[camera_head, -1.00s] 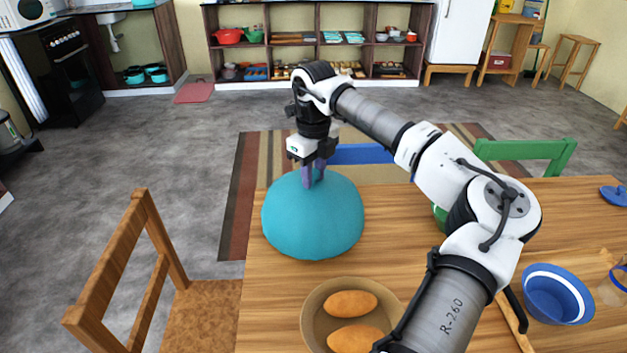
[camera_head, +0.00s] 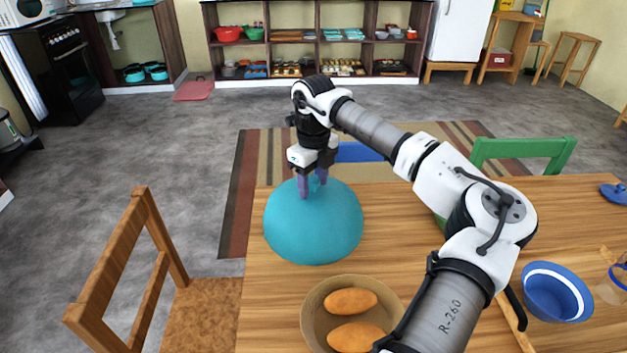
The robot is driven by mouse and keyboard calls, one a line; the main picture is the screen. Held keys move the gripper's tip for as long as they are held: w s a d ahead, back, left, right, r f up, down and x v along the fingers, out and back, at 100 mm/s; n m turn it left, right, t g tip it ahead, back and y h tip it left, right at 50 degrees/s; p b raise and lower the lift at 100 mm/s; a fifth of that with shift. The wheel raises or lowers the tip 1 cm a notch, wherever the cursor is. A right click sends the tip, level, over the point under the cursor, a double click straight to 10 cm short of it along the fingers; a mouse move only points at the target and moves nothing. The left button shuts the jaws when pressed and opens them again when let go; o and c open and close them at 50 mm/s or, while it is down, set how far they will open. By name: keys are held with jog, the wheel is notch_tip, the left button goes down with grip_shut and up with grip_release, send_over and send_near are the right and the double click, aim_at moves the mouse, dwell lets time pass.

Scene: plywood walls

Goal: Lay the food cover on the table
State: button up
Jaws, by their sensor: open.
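The food cover (camera_head: 314,235) is a teal dome. It sits on the wooden table (camera_head: 400,230) near its far left corner, with its rounded side up. My gripper (camera_head: 313,190) is open over the top of the dome, its two purple fingers apart on either side of the crown. I cannot tell whether the fingers touch the cover. The cover's underside is hidden.
A brown bowl (camera_head: 313,323) with orange-brown food stands just in front of the cover. A blue bowl (camera_head: 557,293), a glass (camera_head: 612,285) and a blue lid (camera_head: 614,193) are at the right. Chairs, one wooden (camera_head: 140,265) and one green (camera_head: 525,150), stand around the table.

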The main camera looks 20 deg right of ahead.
notch_tip(320, 180, up, 12)
jog(key=shift+r+b, duration=0.2)
jog(key=shift+b, duration=0.25)
dwell(0.4)
